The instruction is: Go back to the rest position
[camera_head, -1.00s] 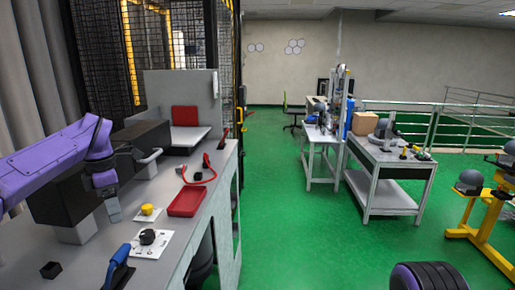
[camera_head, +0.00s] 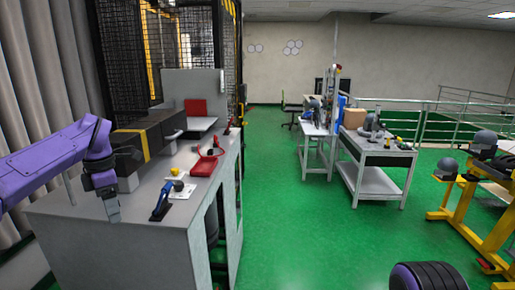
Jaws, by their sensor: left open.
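My left arm comes in from the left, purple, bent down at the wrist. My left gripper (camera_head: 112,212) is open and points down, in front of the left end of the grey workbench (camera_head: 110,240). I see nothing held in it. On the bench are a blue-handled tool (camera_head: 162,201), a white plate with a dark knob (camera_head: 180,188) and a yellow button (camera_head: 174,171). A purple and black ribbed part of my own body shows at the lower right. My right gripper is not in view.
A mesh cage (camera_head: 125,60) stands behind. A white table (camera_head: 377,158) and a yellow stand with helmets (camera_head: 468,210) are at the right. The green floor between is free.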

